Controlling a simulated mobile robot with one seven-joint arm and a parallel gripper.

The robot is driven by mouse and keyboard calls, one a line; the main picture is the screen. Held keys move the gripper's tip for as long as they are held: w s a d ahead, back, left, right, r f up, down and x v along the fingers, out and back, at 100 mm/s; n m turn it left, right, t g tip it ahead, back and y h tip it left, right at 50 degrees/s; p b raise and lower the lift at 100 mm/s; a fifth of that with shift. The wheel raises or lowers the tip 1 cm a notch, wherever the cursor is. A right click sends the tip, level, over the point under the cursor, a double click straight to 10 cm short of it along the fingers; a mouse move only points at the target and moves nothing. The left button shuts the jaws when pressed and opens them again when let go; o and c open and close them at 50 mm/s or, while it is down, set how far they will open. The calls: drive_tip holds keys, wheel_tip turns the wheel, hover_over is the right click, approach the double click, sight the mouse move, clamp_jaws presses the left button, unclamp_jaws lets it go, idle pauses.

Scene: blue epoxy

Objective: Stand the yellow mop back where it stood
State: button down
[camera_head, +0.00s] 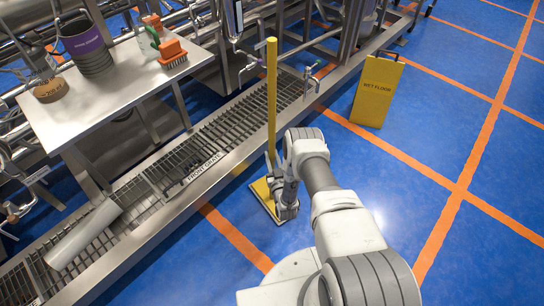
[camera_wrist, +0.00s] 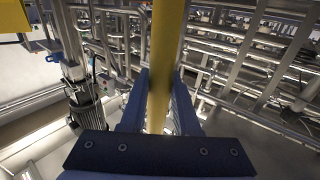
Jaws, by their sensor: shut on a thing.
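The yellow mop (camera_head: 271,95) stands nearly upright in the head view, its pole rising in front of the floor grate. Its flat yellow mop head (camera_head: 262,190) is low at the blue floor, beside the grate's metal edge; I cannot tell whether it touches the floor. My gripper (camera_head: 277,184) is low on the pole, partly hidden by my own wrist. In the wrist view, my gripper (camera_wrist: 159,100) has its two blue fingers on either side of the yellow pole (camera_wrist: 163,50) and is shut on it.
A long floor grate (camera_head: 215,140) marked "FRONT GRATE" runs beside the mop. A steel table (camera_head: 110,95) with a dark bucket (camera_head: 87,50) and orange brushes (camera_head: 172,52) stands at left. A yellow wet-floor sign (camera_head: 377,92) stands at right. Blue floor is clear at right.

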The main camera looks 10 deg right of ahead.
drive_tip(key=shift+f, duration=0.2)
drive_tip(key=c, duration=0.6)
unclamp_jaws()
drive_tip(key=shift+o, duration=0.2)
drive_tip(key=shift+s+f, duration=0.1)
drive_tip(key=shift+f, duration=0.1)
drive_tip(key=shift+s, duration=0.15)
